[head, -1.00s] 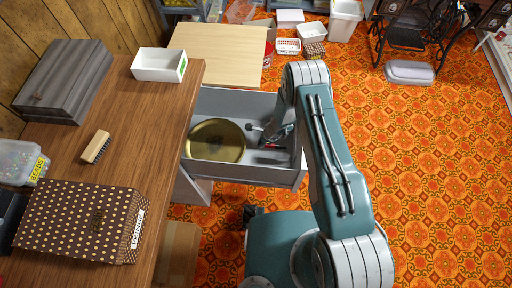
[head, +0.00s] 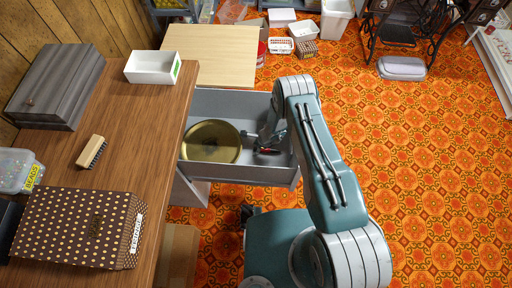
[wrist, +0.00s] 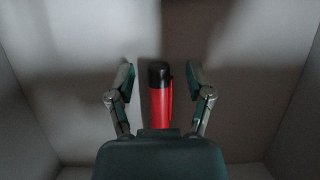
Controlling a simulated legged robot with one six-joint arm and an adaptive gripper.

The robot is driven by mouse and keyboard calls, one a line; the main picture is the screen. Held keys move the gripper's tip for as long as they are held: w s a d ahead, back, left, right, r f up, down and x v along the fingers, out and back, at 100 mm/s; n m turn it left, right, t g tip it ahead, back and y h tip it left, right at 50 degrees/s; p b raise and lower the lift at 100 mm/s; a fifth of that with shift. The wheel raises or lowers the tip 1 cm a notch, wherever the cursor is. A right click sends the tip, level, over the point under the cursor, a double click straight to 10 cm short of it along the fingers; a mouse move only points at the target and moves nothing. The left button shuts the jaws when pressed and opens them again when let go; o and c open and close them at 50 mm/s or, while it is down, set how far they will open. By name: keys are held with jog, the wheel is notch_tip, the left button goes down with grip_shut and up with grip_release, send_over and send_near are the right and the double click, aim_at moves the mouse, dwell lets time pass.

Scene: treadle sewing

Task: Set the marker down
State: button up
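The marker (wrist: 160,100) is red with a black end and shows in the wrist view between the two fingers of my gripper (wrist: 160,82). There is a gap on each side of it, so the fingers stand apart from it. In the head view my gripper (head: 266,142) is down inside the open grey drawer (head: 240,174), at its right part. The marker seems to lie on or close to the drawer floor; the exact contact is hidden.
A round gold tin (head: 211,141) lies in the drawer, left of my gripper. The drawer walls close in around the gripper. The wooden desk (head: 130,130) bears a white box (head: 153,68), a brush (head: 91,152) and a dotted box (head: 75,228). Patterned floor is open to the right.

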jog(key=v, duration=1.2)
notch_tip(320, 180, up, 35)
jog(key=d+n+t, duration=0.2)
jog(key=n, duration=0.7)
jog(key=s+d+r+n+t+h, duration=0.1)
jog(key=s+d+r+n, duration=0.35)
jog(key=s+r, duration=0.6)
jog(key=s+d+r+n+t+h, duration=0.1)
jog(key=s+d+r+n, duration=0.1)
jog(key=s, duration=0.4)
jog(key=s+d+r+n+t+h, duration=0.1)
jog(key=s+d+r+n+h, duration=0.1)
jog(key=s+d+r, duration=0.2)
jog(key=s+r, duration=0.2)
jog(key=s, duration=0.1)
jog(key=shift+d+n, duration=0.35)
jog(key=shift+a, duration=0.1)
